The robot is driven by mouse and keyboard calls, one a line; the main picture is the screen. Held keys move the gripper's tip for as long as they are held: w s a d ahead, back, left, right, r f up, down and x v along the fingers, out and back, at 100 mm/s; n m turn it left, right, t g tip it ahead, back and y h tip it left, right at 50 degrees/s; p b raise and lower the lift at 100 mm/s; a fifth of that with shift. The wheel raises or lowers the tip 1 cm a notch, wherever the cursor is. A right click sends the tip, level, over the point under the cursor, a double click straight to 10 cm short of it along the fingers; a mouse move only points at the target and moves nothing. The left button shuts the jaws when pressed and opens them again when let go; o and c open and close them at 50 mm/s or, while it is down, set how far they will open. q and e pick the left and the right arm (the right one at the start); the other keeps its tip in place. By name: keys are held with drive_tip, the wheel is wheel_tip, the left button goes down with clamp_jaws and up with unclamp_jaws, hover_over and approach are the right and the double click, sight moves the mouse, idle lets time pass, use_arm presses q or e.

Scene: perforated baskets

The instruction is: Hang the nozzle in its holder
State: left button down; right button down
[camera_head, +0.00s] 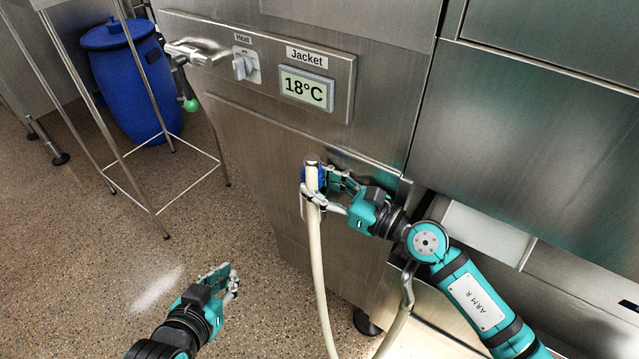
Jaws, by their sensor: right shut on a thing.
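The nozzle (312,178) has a blue part and a cream hose (318,265) running down from it. My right gripper (318,192) is shut around it in front of the steel machine's lower panel, below the temperature display. The fingers hide part of the nozzle. A holder cannot be made out clearly; the nozzle and gripper cover the panel there, so I cannot tell whether the nozzle touches one. My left gripper (226,283) is over the floor at the lower left, away from the nozzle. Its fingers overlap, and their opening cannot be judged.
The steel machine has a panel (345,83) with a Heat knob (244,66) and a Jacket display (305,87) reading 18°C. A green-tipped valve lever (190,104) sticks out at its left. A blue barrel (135,85) stands behind a thin metal frame (120,165). The floor at lower left is open.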

drive_tip(key=shift+f, duration=0.1)
drive_tip(key=c, duration=0.9)
unclamp_jaws()
drive_tip(key=shift+d+f, duration=0.1)
drive_tip(key=shift+f, duration=0.05)
drive_tip(key=shift+s+d, duration=0.2)
drive_tip(key=shift+d, duration=0.05)
drive_tip(key=v, duration=1.1)
drive_tip(key=shift+s+r, duration=0.15)
drive_tip(key=shift+r, duration=0.1)
drive_tip(key=shift+r, duration=0.1)
